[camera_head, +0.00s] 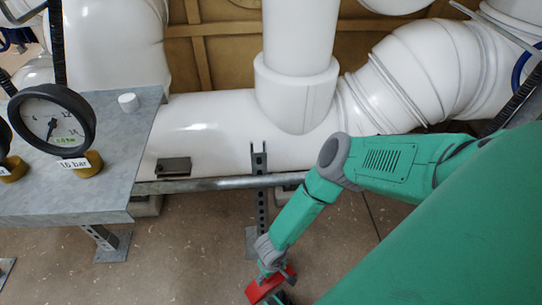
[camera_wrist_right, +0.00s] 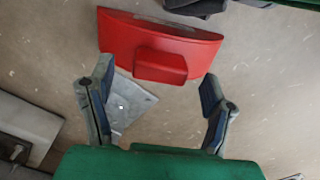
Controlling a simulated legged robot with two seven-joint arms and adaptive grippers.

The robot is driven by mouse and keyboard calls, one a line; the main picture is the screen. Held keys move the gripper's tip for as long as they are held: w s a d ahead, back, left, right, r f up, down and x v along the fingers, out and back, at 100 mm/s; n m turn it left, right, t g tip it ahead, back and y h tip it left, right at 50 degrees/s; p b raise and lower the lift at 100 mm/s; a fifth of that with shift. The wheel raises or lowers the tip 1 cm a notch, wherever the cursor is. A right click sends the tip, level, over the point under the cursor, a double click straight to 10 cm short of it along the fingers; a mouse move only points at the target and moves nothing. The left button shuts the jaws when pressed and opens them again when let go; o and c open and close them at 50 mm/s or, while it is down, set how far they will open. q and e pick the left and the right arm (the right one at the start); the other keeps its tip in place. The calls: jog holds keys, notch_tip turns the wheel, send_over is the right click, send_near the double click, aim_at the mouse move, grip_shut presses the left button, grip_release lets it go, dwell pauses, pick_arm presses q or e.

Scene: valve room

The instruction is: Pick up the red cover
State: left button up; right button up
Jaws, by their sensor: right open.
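The red cover (camera_wrist_right: 158,35) lies on the floor in the right wrist view, with a raised red block (camera_wrist_right: 159,66) on its near side. It also shows at the bottom of the head view (camera_head: 265,287), partly hidden by my right arm. My right gripper (camera_wrist_right: 158,108) is open and empty. Its two fingers are spread wide, and the cover is ahead of the fingertips, apart from them as far as I can tell. In the head view my right gripper (camera_head: 270,272) reaches down toward the floor. My left gripper is not in view.
A grey metal plate (camera_wrist_right: 133,103) is on the floor below the fingers. A grey table (camera_head: 110,195) with pressure gauges (camera_head: 52,120) stands at the left. Large white pipes (camera_head: 215,125) and a metal rail (camera_head: 215,183) run behind. A perforated post (camera_head: 259,190) stands near my right arm.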

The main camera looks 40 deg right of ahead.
notch_tip(320, 180, down, 2)
jog(key=shift+f+b, duration=0.1)
jog(key=shift+b, duration=0.25)
jog(key=shift+w, duration=0.1)
grip_shut()
notch_tip(320, 180, up, 9)
jog(key=p, duration=0.5)
jog(key=shift+r, duration=0.6)
